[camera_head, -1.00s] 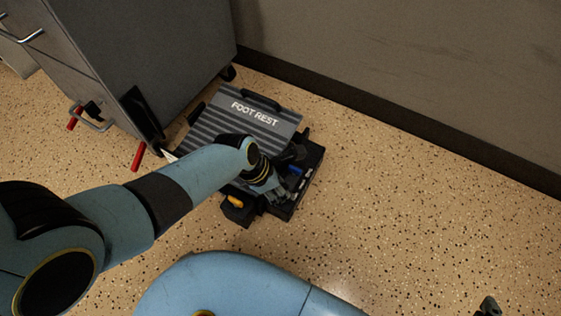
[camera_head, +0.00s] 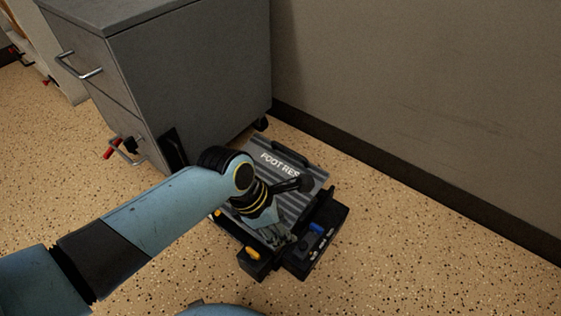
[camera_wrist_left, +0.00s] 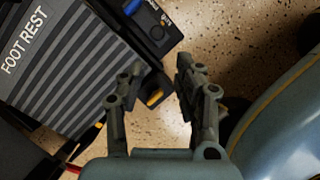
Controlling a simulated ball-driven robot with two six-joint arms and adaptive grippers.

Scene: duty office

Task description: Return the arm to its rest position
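My left arm (camera_head: 165,213) comes in from the left, reaching out over the foot rest. My left gripper (camera_head: 277,236) hangs over the near edge of the grey ribbed foot rest (camera_head: 268,164), pointing down. The foot rest (camera_wrist_left: 62,62) also shows at the left of that view. The wrist and gripper hide part of its ribbed top. My right gripper is not in view.
A black unit with a blue part (camera_head: 317,229) and a yellow-orange part (camera_head: 252,254) sits at the foot rest's near side. A grey drawer cabinet (camera_head: 205,75) stands behind, beside a grey wall (camera_head: 420,110). Speckled floor (camera_head: 430,255) is clear at the right.

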